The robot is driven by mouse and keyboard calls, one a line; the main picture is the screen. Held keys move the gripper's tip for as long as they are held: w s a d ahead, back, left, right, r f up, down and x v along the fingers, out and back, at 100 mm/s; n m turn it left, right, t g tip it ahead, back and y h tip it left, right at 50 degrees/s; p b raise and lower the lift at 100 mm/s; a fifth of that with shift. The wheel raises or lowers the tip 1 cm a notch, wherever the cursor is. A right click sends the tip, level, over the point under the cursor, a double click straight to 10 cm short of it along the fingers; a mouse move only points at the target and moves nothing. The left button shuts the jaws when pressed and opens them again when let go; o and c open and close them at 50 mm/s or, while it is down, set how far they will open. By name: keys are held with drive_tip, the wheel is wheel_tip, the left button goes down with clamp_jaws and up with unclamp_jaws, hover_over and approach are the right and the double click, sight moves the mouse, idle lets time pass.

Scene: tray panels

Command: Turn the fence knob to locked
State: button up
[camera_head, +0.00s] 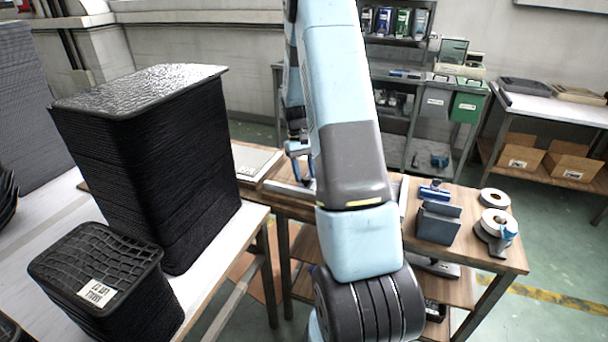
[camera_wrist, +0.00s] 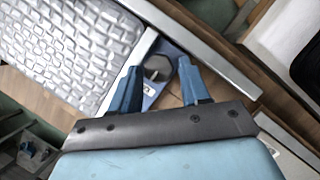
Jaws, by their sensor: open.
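The fence knob (camera_wrist: 158,68) is a dark grey, roughly round knob with a pale mark on its face, seen in the wrist view. It sits on a blue plate beside a long grey metal bar (camera_wrist: 200,45), which looks like the fence. My gripper (camera_wrist: 159,63) is open, with one blue finger on each side of the knob; I cannot tell whether either finger touches it. In the head view my gripper (camera_head: 299,152) is small and partly hidden by my arm, over the wooden workbench, and the knob cannot be made out there.
A silvery textured panel (camera_wrist: 65,40) lies left of the knob. In the head view, a tall stack of black trays (camera_head: 150,160) and a shorter stack (camera_head: 100,270) stand left. A blue-grey holder (camera_head: 438,222) and tape dispenser (camera_head: 495,230) occupy the bench's right end.

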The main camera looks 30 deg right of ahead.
drive_tip(key=v, duration=1.3)
drive_tip(key=shift+r, duration=0.1)
drive_tip(key=s+a+r+t+h, duration=0.1)
drive_tip(key=s+a+r+t, duration=0.4)
drive_tip(key=s+a+r, duration=0.95)
drive_tip(key=s+a+r+t, duration=0.1)
drive_tip(key=s+a+t, duration=0.1)
drive_tip(key=s, duration=0.6)
drive_tip(key=s+a+r+n+t, duration=0.1)
drive_tip(key=s+a+r+t, duration=0.1)
drive_tip(key=s, duration=0.6)
drive_tip(key=shift+s+a+r+n+t, duration=0.35)
drive_tip(key=shift+a+t, duration=0.25)
drive_tip(key=shift+a, duration=0.2)
